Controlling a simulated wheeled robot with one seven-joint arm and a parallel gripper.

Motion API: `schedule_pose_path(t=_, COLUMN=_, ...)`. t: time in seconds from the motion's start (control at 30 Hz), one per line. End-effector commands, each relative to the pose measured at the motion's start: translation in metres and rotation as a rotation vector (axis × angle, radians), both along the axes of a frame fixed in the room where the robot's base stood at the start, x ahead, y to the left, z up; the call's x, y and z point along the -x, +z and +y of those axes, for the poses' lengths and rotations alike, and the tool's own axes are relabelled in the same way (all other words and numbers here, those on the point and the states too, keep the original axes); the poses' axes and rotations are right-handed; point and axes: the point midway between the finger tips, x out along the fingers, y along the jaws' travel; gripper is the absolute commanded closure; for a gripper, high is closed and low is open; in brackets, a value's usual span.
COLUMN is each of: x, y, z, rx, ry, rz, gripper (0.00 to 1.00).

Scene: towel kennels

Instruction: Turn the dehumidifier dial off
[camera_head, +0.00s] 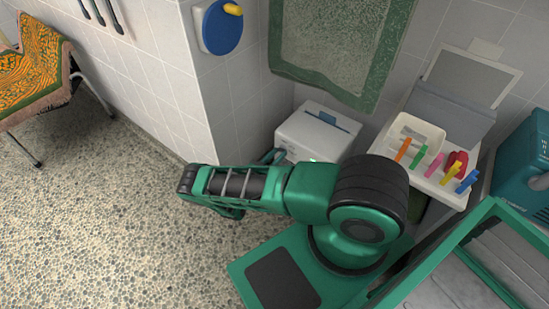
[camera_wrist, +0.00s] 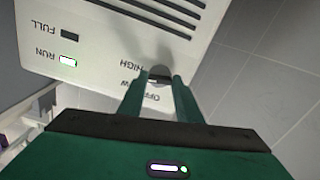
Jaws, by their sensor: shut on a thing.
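The dehumidifier (camera_head: 318,132) is a white box against the wall in the head view, partly hidden by my arm. Its front panel (camera_wrist: 95,35) fills the upper left of the wrist view, upside down. The small dark dial (camera_wrist: 160,73) sits among the labels HIGH, LOW and OFF; LOW is partly covered by a finger. My gripper (camera_wrist: 157,88) has its two green fingers on either side of the dial, shut on it. The dial's exact setting is hard to read. The RUN light (camera_wrist: 68,61) is lit and the FULL light (camera_wrist: 69,34) is dark.
A white shelf with a tray (camera_head: 418,135) and several coloured clips stands to the right. A green-edged towel (camera_head: 340,45) hangs above the dehumidifier. A blue round wall fixture (camera_head: 222,28) is at the corner. The pebbled floor (camera_head: 100,210) at left is clear up to a draped chair (camera_head: 38,65).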

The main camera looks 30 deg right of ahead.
Motion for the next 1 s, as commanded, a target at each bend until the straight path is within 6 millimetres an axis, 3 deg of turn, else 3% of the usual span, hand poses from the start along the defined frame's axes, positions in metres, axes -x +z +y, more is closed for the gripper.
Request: schedule_pose_path(t=1.0, x=0.0046, y=0.0018, z=-0.0056, rx=0.334, ry=-0.011, rz=0.904, gripper=0.91)
